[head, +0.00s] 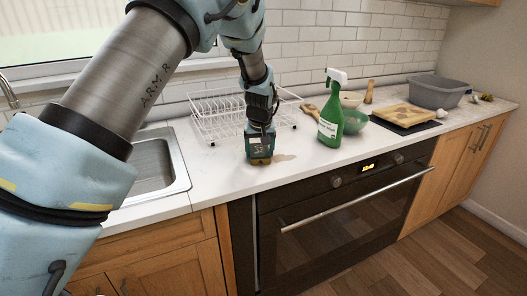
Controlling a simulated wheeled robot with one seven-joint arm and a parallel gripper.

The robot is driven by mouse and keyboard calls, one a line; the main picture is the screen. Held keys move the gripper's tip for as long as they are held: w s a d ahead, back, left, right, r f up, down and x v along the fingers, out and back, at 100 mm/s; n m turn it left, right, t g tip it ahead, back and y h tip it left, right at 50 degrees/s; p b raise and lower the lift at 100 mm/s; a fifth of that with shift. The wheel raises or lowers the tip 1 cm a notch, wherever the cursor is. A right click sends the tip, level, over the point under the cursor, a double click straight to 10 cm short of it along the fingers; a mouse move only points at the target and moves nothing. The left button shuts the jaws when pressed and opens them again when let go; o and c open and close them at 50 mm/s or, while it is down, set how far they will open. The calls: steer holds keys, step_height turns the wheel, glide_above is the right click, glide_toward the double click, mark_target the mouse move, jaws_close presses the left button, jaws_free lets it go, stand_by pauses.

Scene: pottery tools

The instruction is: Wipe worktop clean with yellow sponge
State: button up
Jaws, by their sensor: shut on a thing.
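My gripper (260,157) points down over the white worktop (222,180), between the sink and the green spray bottle. It is shut on the yellow sponge (261,161), of which only a small yellow-brown strip shows below the jaws. The sponge is at the worktop surface; whether it presses on it is hard to tell. The gripper may hide part of the stain.
A white wire dish rack (215,118) stands close behind my gripper. A sink (155,165) is at left. The oven (340,210) front lies below the worktop edge. A grey tub (437,92) stands far right.

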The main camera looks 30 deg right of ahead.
mark_target(274, 161)
steer(key=shift+w+a+f, duration=0.1)
steer(key=shift+w+a, duration=0.05)
steer(key=shift+a, duration=0.7)
steer(key=shift+s+d, duration=1.1)
steer(key=shift+d, duration=0.2)
steer(key=shift+s+d, duration=1.1)
steer(key=shift+d, duration=0.2)
steer(key=shift+s+d+p, duration=0.15)
steer(key=shift+d+p, duration=0.05)
steer(key=shift+d, duration=1.3)
steer(key=shift+s+d+p, duration=0.15)
steer(key=shift+d+p, duration=0.05)
steer(key=shift+d, duration=1.3)
steer(key=shift+w+a+f+b, duration=0.1)
steer(key=shift+w+a+b, duration=0.1)
steer(key=shift+a, duration=0.85)
steer(key=shift+w+a+r+b, duration=0.1)
steer(key=shift+a+b, duration=0.1)
steer(key=shift+a, duration=0.85)
steer(key=shift+w+a+f+b, duration=0.1)
steer(key=shift+a+b, duration=0.1)
steer(key=shift+a, duration=0.85)
